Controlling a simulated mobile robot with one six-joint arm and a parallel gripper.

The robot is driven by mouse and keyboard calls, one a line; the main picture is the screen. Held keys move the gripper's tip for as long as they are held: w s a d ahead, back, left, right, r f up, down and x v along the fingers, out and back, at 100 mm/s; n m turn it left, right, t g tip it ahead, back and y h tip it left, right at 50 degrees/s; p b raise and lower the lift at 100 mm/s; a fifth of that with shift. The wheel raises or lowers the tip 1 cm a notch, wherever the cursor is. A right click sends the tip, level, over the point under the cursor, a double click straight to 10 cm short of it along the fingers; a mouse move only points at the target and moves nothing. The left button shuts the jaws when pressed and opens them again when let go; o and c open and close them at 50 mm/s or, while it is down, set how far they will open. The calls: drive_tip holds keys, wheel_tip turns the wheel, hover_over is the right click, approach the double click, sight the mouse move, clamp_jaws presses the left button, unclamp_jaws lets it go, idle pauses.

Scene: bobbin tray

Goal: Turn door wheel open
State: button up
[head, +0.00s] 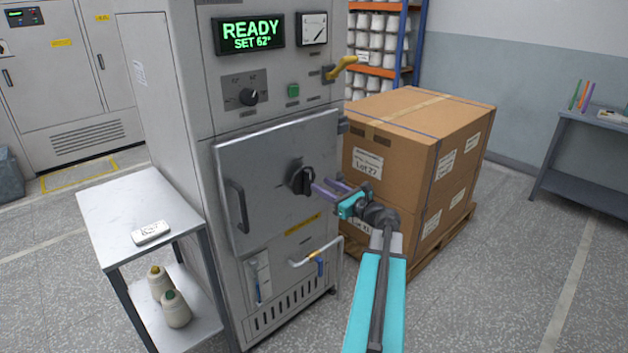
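The door wheel is a black knob (301,180) on the right part of the cabinet's grey metal door (265,190). The door looks closed, with a dark vertical handle (237,206) at its left. My gripper (319,187) comes from the right, its two purple fingers pointing left toward the wheel. The fingers are spread with a gap between them and hold nothing that I can see. The tips are very close to the wheel's right side; I cannot tell whether they touch it.
The cabinet display (249,35) reads "READY SET 62°". Stacked cartons (415,125) stand close behind my arm. A side table (135,200) stands left. Floor at right is clear.

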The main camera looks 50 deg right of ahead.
sight(310, 178)
drive_tip(key=shift+w+d, duration=0.2)
drive_tip(key=shift+w, duration=2.65)
clamp_jaws()
